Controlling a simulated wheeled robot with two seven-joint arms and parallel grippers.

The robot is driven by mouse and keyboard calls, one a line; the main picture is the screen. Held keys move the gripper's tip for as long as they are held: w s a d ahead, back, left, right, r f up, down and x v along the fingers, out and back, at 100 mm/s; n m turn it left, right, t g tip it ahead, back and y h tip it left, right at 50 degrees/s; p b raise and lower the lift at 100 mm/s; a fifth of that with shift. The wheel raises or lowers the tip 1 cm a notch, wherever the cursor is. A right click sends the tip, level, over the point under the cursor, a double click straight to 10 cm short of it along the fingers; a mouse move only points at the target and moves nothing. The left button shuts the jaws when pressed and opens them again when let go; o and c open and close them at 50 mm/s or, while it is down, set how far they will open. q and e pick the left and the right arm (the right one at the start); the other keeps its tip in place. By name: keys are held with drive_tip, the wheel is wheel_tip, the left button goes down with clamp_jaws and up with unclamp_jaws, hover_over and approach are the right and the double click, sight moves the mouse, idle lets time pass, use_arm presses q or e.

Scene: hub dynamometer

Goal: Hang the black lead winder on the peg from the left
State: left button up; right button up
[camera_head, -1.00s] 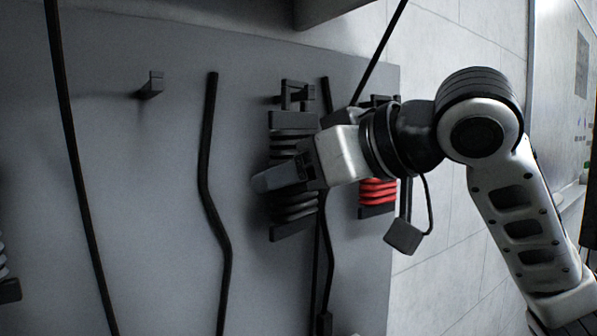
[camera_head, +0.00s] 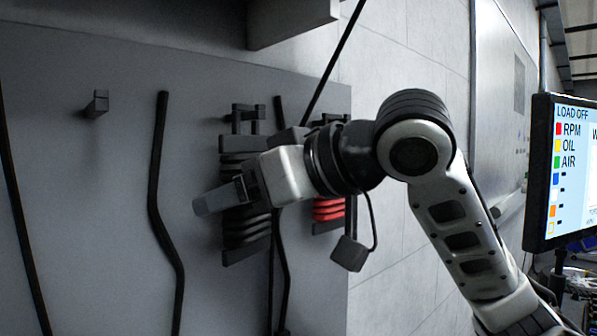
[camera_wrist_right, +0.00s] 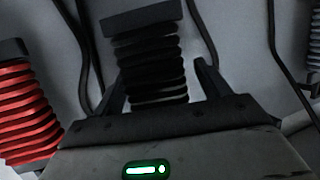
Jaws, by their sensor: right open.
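The black lead winder (camera_head: 245,236) hangs on the grey panel by a bracket at its top. Its middle is hidden behind my right gripper (camera_head: 207,203) in the head view. In the right wrist view the ribbed black winder (camera_wrist_right: 152,62) stands between the two fingers of my right gripper (camera_wrist_right: 160,78). The gripper is open, with one finger on each side of the winder. I cannot tell whether either finger touches it. An empty peg (camera_head: 97,104) sticks out of the panel to the left. My left gripper is not in view.
A red winder (camera_head: 328,211) hangs just right of the black one, and shows in the right wrist view (camera_wrist_right: 24,110). Black cables (camera_head: 160,210) run down the panel (camera_head: 110,200) between peg and winder. A grey box (camera_head: 290,18) juts out above. A monitor (camera_head: 565,170) stands at the right.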

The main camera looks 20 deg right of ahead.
drive_tip(key=shift+d, duration=0.7)
drive_tip(key=a+v, duration=0.1)
drive_tip(key=v, duration=1.4)
drive_tip(key=shift+s+b, duration=0.4)
drive_tip(key=shift+b, duration=0.05)
drive_tip(key=shift+r, duration=0.1)
